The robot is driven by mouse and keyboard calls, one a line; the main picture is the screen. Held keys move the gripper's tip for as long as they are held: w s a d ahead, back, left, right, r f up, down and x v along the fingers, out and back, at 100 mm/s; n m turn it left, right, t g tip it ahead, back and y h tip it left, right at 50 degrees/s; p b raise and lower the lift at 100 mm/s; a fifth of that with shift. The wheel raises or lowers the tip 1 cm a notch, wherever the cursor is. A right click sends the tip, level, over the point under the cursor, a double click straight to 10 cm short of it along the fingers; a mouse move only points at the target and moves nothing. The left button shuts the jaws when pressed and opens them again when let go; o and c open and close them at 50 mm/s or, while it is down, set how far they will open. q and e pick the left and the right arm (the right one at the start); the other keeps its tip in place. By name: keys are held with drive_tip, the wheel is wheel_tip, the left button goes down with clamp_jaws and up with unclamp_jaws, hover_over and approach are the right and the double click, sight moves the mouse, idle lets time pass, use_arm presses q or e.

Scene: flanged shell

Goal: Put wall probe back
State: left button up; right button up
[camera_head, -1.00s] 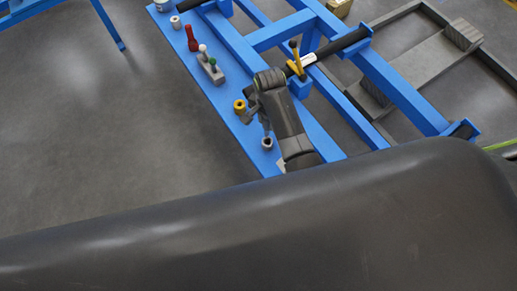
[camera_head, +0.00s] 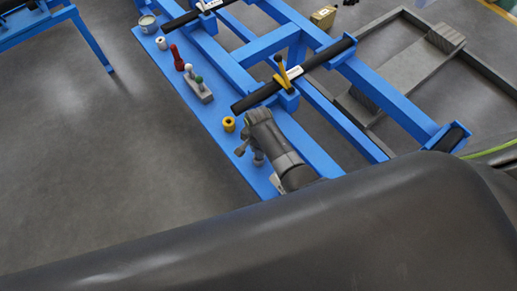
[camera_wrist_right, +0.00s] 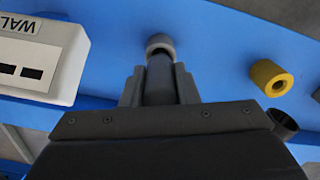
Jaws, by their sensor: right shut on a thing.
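My right gripper (camera_head: 250,148) is low over the blue shelf (camera_head: 195,108) in the head view. In the right wrist view, its jaws (camera_wrist_right: 159,85) are shut on a dark grey cylinder, the wall probe (camera_wrist_right: 158,72). The far end of the probe meets a light grey ring-shaped holder (camera_wrist_right: 159,43) on the shelf. It looks in line with the ring, but I cannot tell how deep it sits. A white box (camera_wrist_right: 38,50) with a label starting "WAL" lies to the left. My left gripper is not in view.
A yellow ring (camera_head: 228,124) stands close to my right gripper and also shows in the wrist view (camera_wrist_right: 270,77). Further along the shelf are a grey block with knobs (camera_head: 198,87), a red tool (camera_head: 177,60) and a white ring (camera_head: 162,43). A black bar (camera_head: 290,75) crosses the blue frame.

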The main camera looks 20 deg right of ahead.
drive_tip(key=shift+f, duration=0.1)
drive_tip(key=o, duration=1)
drive_tip(key=shift+c, duration=0.2)
wheel_tip(320, 180, up, 12)
drive_tip(key=shift+r+p, duration=0.15)
drive_tip(key=shift+p, duration=0.5)
